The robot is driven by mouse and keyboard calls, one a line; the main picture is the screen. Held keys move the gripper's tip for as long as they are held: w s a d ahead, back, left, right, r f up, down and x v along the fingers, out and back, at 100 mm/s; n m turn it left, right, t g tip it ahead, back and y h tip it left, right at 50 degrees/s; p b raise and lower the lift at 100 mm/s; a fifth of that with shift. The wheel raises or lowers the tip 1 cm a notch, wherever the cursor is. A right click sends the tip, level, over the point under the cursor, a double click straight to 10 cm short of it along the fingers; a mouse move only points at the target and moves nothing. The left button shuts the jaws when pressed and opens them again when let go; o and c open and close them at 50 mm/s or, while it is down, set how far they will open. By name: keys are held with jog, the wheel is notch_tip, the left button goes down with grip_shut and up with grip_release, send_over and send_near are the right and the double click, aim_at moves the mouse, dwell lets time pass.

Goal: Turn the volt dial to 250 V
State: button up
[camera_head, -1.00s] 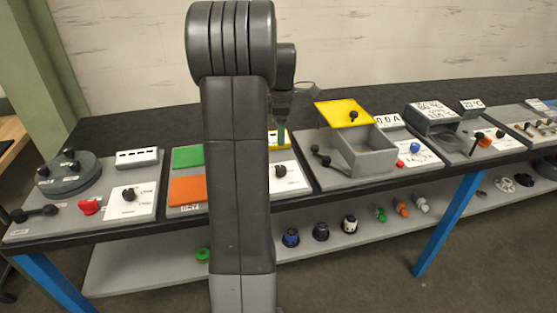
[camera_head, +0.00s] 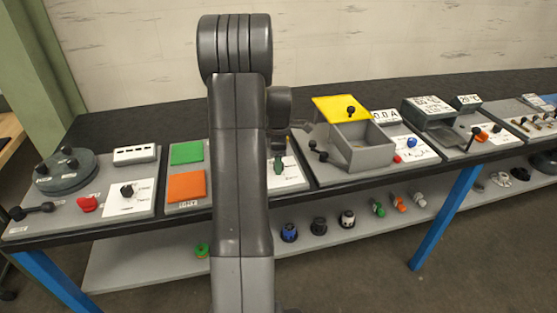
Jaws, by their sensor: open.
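My gripper (camera_head: 279,164) is low over a white card (camera_head: 289,178) on the middle panel, just right of my arm. Its green fingertips are in front of the spot where a black knob shows in the earlier view, and they hide that knob. I cannot tell whether they touch it. The jaws are open. Another black knob (camera_head: 127,190) sits on a white card (camera_head: 132,207) on the left panel. The lettering on both cards is too small to read, so I cannot tell which knob is the volt dial.
Left of my arm are a green plate (camera_head: 187,153) and an orange plate (camera_head: 186,187). To the right stands a grey box (camera_head: 364,156) with a raised yellow lid (camera_head: 341,108). Several small parts lie on the shelf below.

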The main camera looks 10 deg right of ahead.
jog(key=c, duration=1)
jog(key=shift+o, duration=0.2)
jog(key=shift+m, duration=0.4)
jog(key=m, duration=1.2)
jog(key=shift+m, duration=0.4)
jog(key=shift+r, duration=0.1)
jog(key=o, duration=1)
jog(key=shift+c, duration=0.2)
